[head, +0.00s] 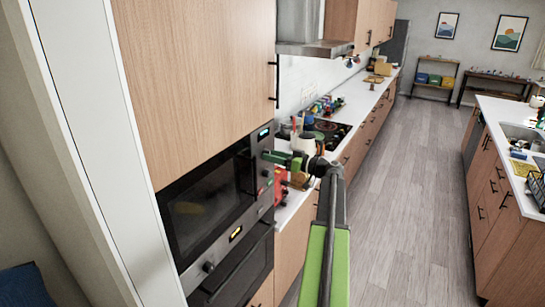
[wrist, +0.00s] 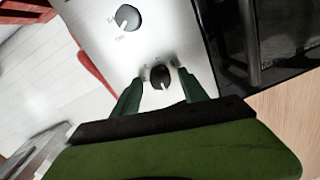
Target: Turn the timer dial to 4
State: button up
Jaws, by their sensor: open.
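The built-in microwave (head: 212,205) stands at the left in the head view, with a narrow steel control panel (head: 265,178) on its right edge. In the wrist view a small dark dial (wrist: 160,77) sits on the pale panel between the two green fingers of my gripper (wrist: 158,82). The fingers are open, one on each side of it; I cannot tell whether they touch it. A second dark dial (wrist: 127,18) with a white pointer lies further up the panel. The markings are too small to read. In the head view my gripper (head: 276,157) is at the panel.
An oven (head: 235,265) sits below the microwave and wooden cabinets above it. A counter (head: 350,105) with a cooktop and several items runs behind my arm. The floor (head: 410,180) is clear towards the sink island (head: 505,190) at right.

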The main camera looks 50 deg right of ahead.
jog(key=shift+w, duration=0.15)
grip_shut()
jog(key=shift+m, duration=0.3)
jog(key=n, duration=1.6)
jog(key=n+h, duration=0.1)
jog(key=n, duration=1.5)
jog(key=shift+a+r+h, duration=0.1)
jog(key=shift+a+h, duration=0.05)
jog(key=shift+h, duration=0.15)
dwell(0.6)
dwell(0.5)
